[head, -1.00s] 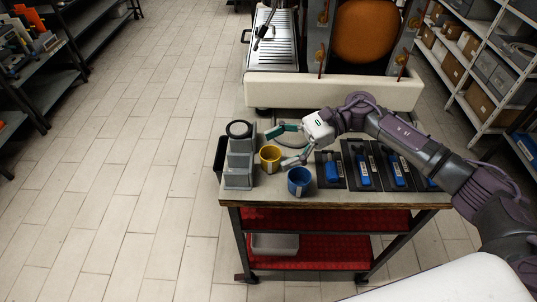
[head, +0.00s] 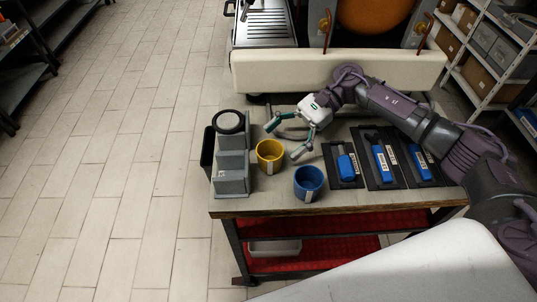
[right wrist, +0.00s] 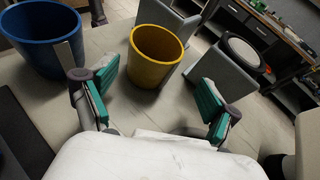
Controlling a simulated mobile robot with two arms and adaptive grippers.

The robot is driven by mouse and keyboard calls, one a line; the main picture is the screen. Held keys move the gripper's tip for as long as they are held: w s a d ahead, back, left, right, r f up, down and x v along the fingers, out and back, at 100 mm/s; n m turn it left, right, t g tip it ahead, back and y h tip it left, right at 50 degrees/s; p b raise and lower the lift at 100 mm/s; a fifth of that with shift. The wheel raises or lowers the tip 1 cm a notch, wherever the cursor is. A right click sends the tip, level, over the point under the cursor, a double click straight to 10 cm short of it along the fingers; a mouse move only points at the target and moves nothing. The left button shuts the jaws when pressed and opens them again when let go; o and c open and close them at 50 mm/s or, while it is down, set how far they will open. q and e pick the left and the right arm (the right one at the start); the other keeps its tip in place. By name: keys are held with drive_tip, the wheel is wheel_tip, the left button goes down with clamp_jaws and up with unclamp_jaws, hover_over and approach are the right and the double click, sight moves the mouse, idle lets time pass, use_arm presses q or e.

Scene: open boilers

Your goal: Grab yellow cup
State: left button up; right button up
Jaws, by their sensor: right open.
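The yellow cup (head: 269,153) stands upright on the cart top, between the grey stepped stand and the blue cup. It also shows ahead of the fingers in the right wrist view (right wrist: 154,58). My right gripper (head: 284,139) is open and empty, just to the right of and behind the yellow cup. In the right wrist view my right gripper (right wrist: 152,98) has its green-padded fingers spread, and the cup lies beyond the fingertips, apart from them. My left gripper is not in view.
A blue cup (head: 308,182) stands close in front and to the right; it also shows in the right wrist view (right wrist: 42,38). The grey stand (head: 231,165) is close on the left. Dark trays with blue tools (head: 384,160) lie right. A pale padded bar (head: 340,70) is behind.

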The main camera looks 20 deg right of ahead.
sight(261, 165)
drive_tip(key=p+x, duration=0.1)
drive_tip(key=x, duration=0.1)
drive_tip(key=s+p+x, duration=0.1)
drive_tip(key=p+x, duration=0.1)
drive_tip(key=shift+s+a, duration=0.1)
drive_tip(key=shift+a, duration=0.1)
drive_tip(key=shift+s+a+f, duration=0.1)
drive_tip(key=shift+a+f, duration=0.35)
drive_tip(key=shift+a, duration=0.05)
drive_tip(key=c, duration=1.3)
